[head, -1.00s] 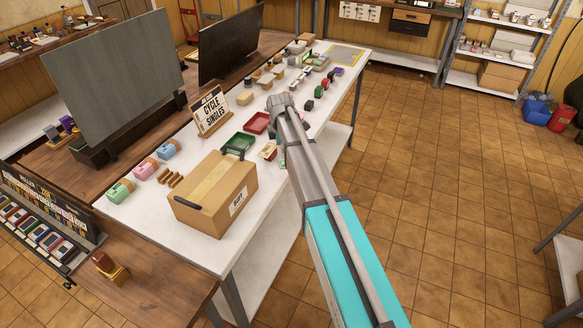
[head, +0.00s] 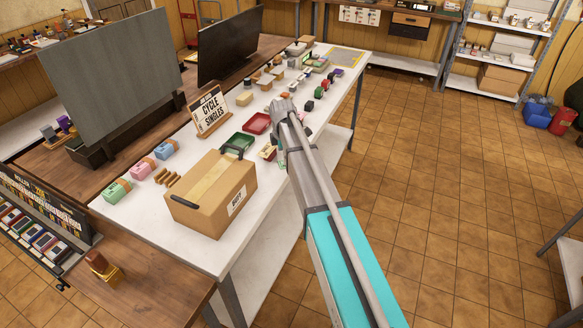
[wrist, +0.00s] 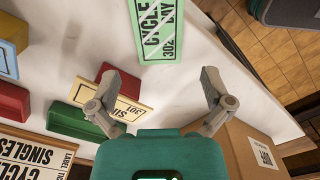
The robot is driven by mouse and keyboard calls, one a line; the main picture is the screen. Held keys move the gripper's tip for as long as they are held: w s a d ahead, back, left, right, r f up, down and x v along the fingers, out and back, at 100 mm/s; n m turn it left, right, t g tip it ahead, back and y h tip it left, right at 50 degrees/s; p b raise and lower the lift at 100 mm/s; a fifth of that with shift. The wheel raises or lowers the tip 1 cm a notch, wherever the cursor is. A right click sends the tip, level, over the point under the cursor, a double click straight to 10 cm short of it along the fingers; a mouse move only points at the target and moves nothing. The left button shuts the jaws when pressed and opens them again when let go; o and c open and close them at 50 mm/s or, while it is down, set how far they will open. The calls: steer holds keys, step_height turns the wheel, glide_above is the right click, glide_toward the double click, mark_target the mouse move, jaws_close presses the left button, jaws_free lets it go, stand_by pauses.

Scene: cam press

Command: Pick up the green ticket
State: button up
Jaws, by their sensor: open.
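The green ticket (wrist: 157,28) lies on the white table at the top of the wrist view, with black print reading "CYCLE", "DAY" and "302"; its upper end is cut off by the frame. My gripper (wrist: 163,95) is open and empty, its two grey fingers spread wide. The ticket lies ahead of the fingertips, roughly in line with the gap between them and apart from them.
A cardboard box (head: 212,195) stands on the white table near my arm. A "CYCLE SINGLES" sign (head: 211,112), a red tray (head: 257,123) and a green tray (head: 238,141) are to the left. In the wrist view a cream ticket (wrist: 112,98) lies by the left finger.

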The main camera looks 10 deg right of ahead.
steer(key=shift+f+b, duration=0.95)
steer(key=shift+f, duration=0.3)
steer(key=shift+f, duration=0.25)
stand_by(0.5)
steer(key=c, duration=0.8)
steer(key=shift+r, duration=0.15)
